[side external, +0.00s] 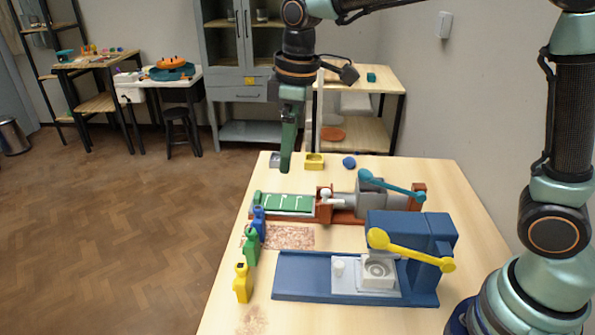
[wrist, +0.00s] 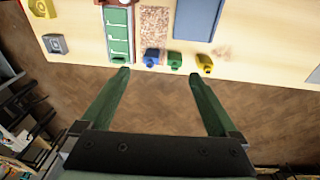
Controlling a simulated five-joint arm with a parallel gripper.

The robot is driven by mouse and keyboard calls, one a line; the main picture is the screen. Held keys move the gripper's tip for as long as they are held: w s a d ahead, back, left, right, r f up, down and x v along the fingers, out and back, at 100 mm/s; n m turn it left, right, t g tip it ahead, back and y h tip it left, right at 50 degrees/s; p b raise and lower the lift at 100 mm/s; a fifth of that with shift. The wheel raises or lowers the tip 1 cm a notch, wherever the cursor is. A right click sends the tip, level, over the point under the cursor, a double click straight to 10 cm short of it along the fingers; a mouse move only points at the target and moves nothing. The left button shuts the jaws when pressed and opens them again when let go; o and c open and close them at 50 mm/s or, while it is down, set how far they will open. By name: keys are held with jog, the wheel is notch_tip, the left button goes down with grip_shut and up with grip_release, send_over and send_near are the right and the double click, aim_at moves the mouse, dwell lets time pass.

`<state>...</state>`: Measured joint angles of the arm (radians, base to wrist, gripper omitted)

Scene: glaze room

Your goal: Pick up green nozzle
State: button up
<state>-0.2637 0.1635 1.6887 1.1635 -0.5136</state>
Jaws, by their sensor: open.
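The green nozzle (side external: 251,246) stands at the table's left edge in the side view, between a blue nozzle (side external: 259,222) and a yellow nozzle (side external: 242,283). In the wrist view the green nozzle (wrist: 174,60) is near the table edge, with the blue one to its left and the yellow one to its right. My gripper (side external: 286,165) hangs in the air near the table's far end in the side view, apart from the nozzles. In the wrist view my gripper (wrist: 160,74) has its two green fingers spread, with nothing between them.
A machine with a green bed (side external: 285,203) and teal lever lies across the table (side external: 480,235). A blue machine (side external: 325,262) with a yellow lever stands nearer. A brown speckled patch (side external: 290,237) lies between them. A yellow block (side external: 314,161) and a blue lump (side external: 349,162) sit at the far end.

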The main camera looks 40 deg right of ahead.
aim_at(249, 230)
jog(key=w+a+f+n, duration=0.1)
jog(key=a+f, duration=0.1)
jog(key=f, duration=0.2)
jog(key=w+a+f+n+g, duration=0.1)
jog(key=a+f+n, duration=0.1)
jog(key=f, duration=0.3)
jog(key=w+a+f+n+g, duration=0.1)
jog(key=a+f, duration=0.3)
jog(key=f, duration=0.1)
jog(key=shift+w+a+f+n+h, duration=0.1)
jog(key=shift+w+f+n+h, duration=0.15)
jog(key=shift+n+h, duration=0.15)
jog(key=shift+s+d+f, duration=0.1)
jog(key=shift+f, duration=1.35)
jog(key=shift+s+d+f, duration=0.1)
jog(key=shift+f, duration=1.3)
jog(key=c, duration=1.4)
jog(key=shift+c, duration=0.2)
jog(key=shift+w+r, duration=0.1)
jog(key=shift+r, duration=0.05)
